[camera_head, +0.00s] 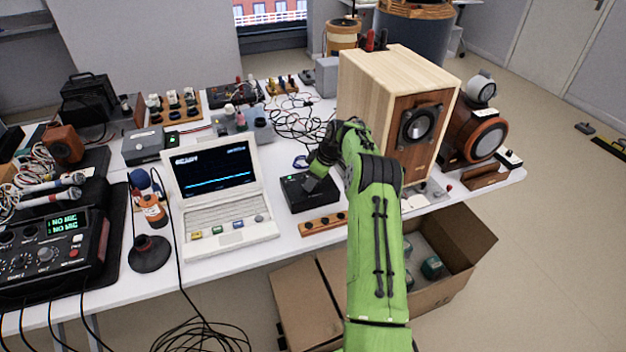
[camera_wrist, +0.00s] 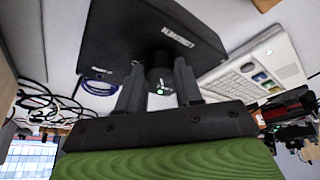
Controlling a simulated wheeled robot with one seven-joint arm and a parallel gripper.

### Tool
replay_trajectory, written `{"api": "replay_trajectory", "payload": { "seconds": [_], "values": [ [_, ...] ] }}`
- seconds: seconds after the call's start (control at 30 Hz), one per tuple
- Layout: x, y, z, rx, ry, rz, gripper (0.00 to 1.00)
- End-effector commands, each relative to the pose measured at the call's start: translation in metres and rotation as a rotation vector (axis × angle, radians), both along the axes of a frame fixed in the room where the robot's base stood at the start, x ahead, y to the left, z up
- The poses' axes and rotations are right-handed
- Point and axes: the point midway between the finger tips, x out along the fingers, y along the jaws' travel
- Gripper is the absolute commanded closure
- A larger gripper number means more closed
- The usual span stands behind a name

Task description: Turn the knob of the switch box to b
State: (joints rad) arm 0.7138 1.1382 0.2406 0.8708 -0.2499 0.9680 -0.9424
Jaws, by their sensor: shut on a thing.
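The switch box (camera_head: 306,202) is a small black box with a green light, on the white table right of the laptop. In the wrist view the box (camera_wrist: 120,35) fills the upper middle, with white lettering on its top, upside down and hard to read. Its dark round knob (camera_wrist: 160,77) sits between the two fingers of my gripper (camera_wrist: 160,90) and shows a small white-green mark. My gripper (camera_head: 317,176) is over the box in the head view and shut on the knob. The letter the knob points to cannot be made out.
A wooden speaker (camera_head: 367,95) stands close to the right of my arm. An open laptop (camera_head: 233,218) is to the left. A wooden strip with holes (camera_head: 323,223) lies in front of the box. Cables (camera_head: 297,125) lie tangled behind, and cardboard boxes (camera_head: 460,240) stand below the table's front edge.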

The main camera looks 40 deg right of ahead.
Motion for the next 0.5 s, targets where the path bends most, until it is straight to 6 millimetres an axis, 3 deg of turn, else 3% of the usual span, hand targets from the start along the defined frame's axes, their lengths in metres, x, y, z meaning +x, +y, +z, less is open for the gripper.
{"api": "replay_trajectory", "payload": {
  "seconds": [0.27, 0.5],
  "values": [
    [-0.0004, 0.0001, 0.0000, -0.001, 0.001, -0.051, 0.96],
    [-0.0010, 0.0011, -0.0003, -0.002, 0.000, -0.202, 0.96]
  ]
}}
